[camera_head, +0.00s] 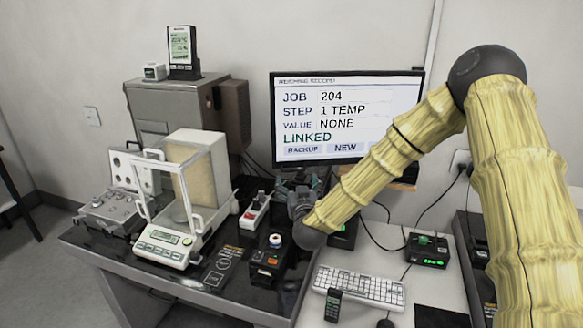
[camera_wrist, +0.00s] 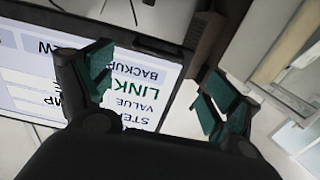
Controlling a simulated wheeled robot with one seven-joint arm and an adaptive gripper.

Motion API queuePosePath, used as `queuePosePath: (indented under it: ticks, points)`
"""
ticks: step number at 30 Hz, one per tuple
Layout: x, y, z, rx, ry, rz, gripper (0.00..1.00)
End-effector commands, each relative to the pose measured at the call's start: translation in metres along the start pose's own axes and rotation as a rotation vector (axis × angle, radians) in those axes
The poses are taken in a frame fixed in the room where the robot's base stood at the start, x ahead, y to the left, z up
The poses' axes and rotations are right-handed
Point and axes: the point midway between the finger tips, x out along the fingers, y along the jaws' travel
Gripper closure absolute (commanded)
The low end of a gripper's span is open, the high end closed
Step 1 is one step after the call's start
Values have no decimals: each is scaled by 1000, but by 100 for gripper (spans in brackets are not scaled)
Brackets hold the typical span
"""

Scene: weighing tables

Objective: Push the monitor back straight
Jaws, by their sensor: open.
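The monitor (camera_head: 347,118) stands at the back of the tables near the wall, its screen lit with job, step and value lines. In the head view its lower right part is hidden by my arm. My gripper (camera_head: 303,182) is in front of the monitor's lower edge. In the wrist view my gripper (camera_wrist: 158,90) has its two dark green fingers spread wide with nothing between them. The monitor (camera_wrist: 150,101) fills the left and middle there, upside down, and its frame edge runs between the fingers. I cannot tell whether a finger touches it.
A glass-sided balance (camera_head: 185,190) stands on the dark table at left, near a red-switch power strip (camera_head: 255,209) and an orange-button box (camera_head: 269,261). A keyboard (camera_head: 358,288), handheld device (camera_head: 333,305) and black display box (camera_head: 427,250) lie in front. A grey cabinet (camera_head: 165,107) stands behind.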

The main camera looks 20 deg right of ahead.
Motion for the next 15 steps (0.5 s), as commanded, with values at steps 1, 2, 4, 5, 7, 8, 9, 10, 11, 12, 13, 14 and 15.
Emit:
queuePosePath:
  ticks: [1,2,4,5,7,8,9,10,11,12,13,14,15]
  points:
    - [9,2,-3,0,-1,4,11]
    - [15,3,-2,0,0,5,11]
    - [28,4,-1,-1,-2,5,11]
    - [33,4,-1,-1,-3,5,11]
    - [45,3,0,0,-3,5,11]
    - [50,3,-1,0,-3,4,11]
    - [56,2,0,0,-3,4,11]
    - [60,3,0,0,-3,5,11]
    - [64,3,0,0,-3,5,11]
    - [70,3,0,0,-3,4,11]
    - [73,3,0,0,-3,4,11]
    - [76,2,1,0,-4,4,11]
    - [80,2,1,0,-3,4,11]
